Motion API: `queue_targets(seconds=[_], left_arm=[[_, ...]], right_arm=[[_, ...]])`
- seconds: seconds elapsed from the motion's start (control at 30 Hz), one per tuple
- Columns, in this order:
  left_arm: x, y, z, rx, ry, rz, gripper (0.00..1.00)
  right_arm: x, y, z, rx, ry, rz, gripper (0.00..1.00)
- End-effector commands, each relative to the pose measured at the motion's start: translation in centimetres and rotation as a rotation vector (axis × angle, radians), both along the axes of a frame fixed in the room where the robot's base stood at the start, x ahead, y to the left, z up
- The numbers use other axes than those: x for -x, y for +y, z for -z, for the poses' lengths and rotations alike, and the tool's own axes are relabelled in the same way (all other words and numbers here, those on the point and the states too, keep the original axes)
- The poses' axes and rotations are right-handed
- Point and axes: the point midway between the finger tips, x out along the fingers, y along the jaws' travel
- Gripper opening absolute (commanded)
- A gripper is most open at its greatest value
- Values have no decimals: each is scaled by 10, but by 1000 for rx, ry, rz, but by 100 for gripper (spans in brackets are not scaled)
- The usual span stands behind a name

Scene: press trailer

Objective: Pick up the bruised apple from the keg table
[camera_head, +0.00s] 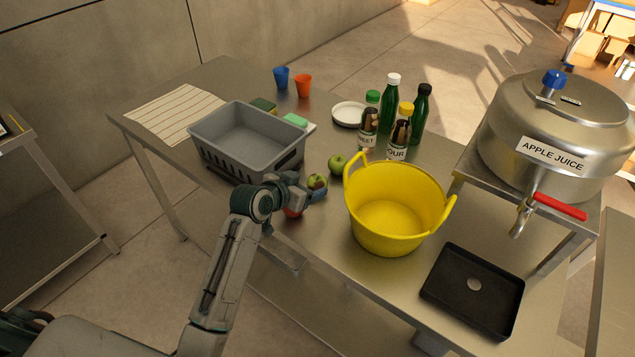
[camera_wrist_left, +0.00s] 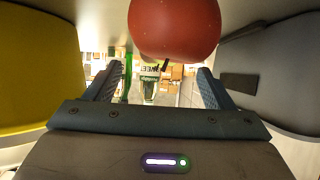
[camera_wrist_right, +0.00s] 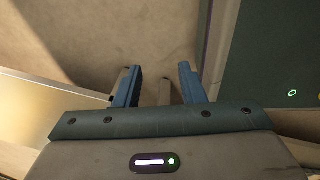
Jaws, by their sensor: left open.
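My left gripper (camera_head: 306,186) is low over the near edge of the steel table, between the grey crate and the yellow tub. Its fingers are apart and empty in the left wrist view (camera_wrist_left: 158,85). A red apple with small pale specks (camera_wrist_left: 174,28) is close in the left wrist view, cut by the top edge. A green apple (camera_head: 337,164) sits just beyond. I cannot tell which is bruised. My right gripper (camera_wrist_right: 158,85) is open and empty.
The grey crate (camera_head: 205,158) is left of the gripper, the yellow tub (camera_head: 385,243) right. Bottles (camera_head: 389,97) and a white plate (camera_head: 347,114) stand behind. A juice keg (camera_head: 500,130) and a black tray (camera_head: 450,295) are at the right. Cups (camera_head: 281,78) stand at the back.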

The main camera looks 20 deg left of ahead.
Motion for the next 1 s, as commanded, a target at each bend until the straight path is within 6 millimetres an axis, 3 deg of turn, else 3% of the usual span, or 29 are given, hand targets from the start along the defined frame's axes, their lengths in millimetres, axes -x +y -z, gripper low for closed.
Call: queue_targets(seconds=[0.13,0.5,0.8,0.87,1.0], left_arm=[[-7,-3,3,2,2,0,76],[-41,-17,27,2,2,1,76],[-45,-18,30,0,-1,0,76],[-45,-18,30,0,0,0,68],[-45,-18,30,0,0,0,41]], right_arm=[[0,6,-4,-6,0,2,36],[-19,0,-24,0,-26,-1,36],[-14,-5,-24,6,-18,-2,36],[-13,-5,-24,5,-17,-2,36],[-12,-5,-24,5,-16,-2,36]])
